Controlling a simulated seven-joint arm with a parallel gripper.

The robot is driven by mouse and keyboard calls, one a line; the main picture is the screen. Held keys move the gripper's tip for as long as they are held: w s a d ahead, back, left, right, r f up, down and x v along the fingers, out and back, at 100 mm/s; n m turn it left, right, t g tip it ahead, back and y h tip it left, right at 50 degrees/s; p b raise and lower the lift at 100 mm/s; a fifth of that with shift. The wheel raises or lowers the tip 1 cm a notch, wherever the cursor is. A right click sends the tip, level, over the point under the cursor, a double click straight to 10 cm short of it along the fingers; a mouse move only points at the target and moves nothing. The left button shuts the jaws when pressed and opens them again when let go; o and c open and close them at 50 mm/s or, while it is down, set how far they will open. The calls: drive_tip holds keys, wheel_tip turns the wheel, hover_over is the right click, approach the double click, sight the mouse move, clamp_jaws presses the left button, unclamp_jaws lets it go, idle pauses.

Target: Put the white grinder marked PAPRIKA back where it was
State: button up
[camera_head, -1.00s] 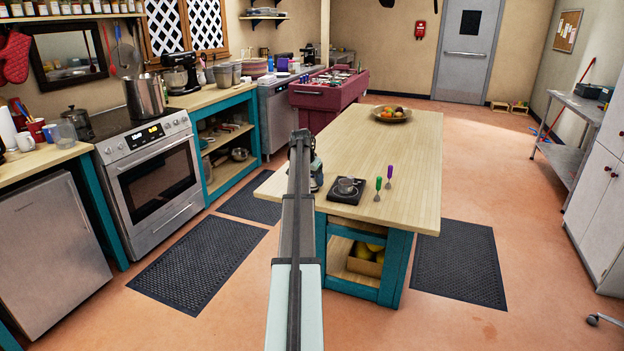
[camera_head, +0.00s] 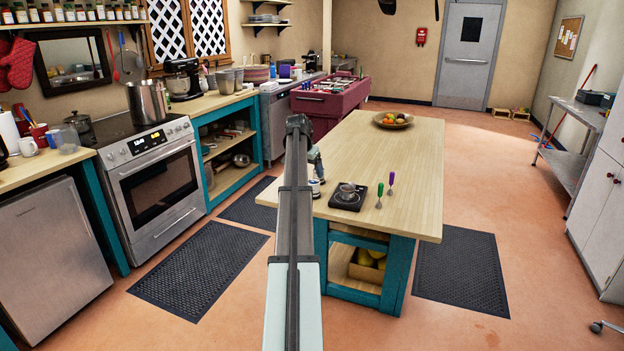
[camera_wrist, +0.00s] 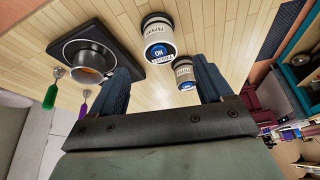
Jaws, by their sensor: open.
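In the wrist view, which is upside down, two white grinders with blue round marks stand on the wooden table. The larger-looking grinder (camera_wrist: 158,42) is just beyond my fingertips. The smaller-looking grinder (camera_wrist: 184,74) shows between the fingers, nearer the right one. My gripper (camera_wrist: 160,66) is open, with nothing held. In the head view my gripper (camera_head: 315,162) is mostly hidden behind my arm, above the table's left side; one white grinder (camera_head: 316,188) shows beside the arm.
A black scale (camera_head: 336,204) carries a metal cup (camera_head: 347,190). A green-handled tool (camera_head: 380,192) and a purple-handled tool (camera_head: 391,181) stand to its right. A fruit bowl (camera_head: 393,120) is at the table's far end. The table's middle (camera_head: 385,150) is clear.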

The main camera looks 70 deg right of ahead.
drive_tip(key=shift+v, duration=1.8)
